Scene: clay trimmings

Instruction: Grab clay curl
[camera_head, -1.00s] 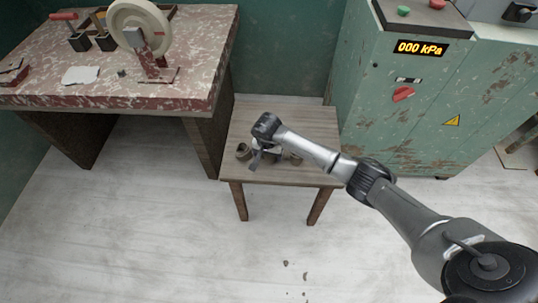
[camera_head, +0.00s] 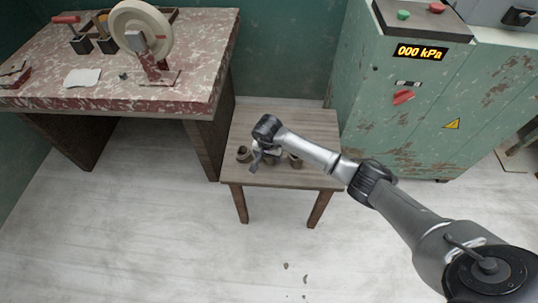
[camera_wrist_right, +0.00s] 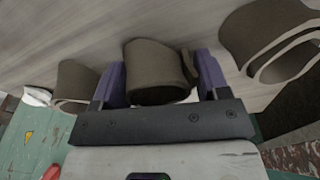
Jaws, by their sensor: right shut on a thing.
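Several brown-grey clay curls stand on the small wooden stool. One clay curl (camera_wrist_right: 155,72) sits between the purple fingers of my right gripper (camera_wrist_right: 160,80) in the wrist view, and the gripper is shut on it. In the head view my right gripper (camera_head: 260,160) is low over the stool, and its wrist partly hides the held curl. A second curl (camera_head: 243,154) stands to its left, and a third curl (camera_head: 295,161) to its right. Both also show in the wrist view, on the right (camera_wrist_right: 270,40) and left (camera_wrist_right: 76,82). My left gripper is not in view.
The stool (camera_head: 315,135) has bare room at its back and right. A stained workbench (camera_head: 200,60) with a wheel (camera_head: 140,30) stands left. Small scraps (camera_head: 286,266) lie on the floor.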

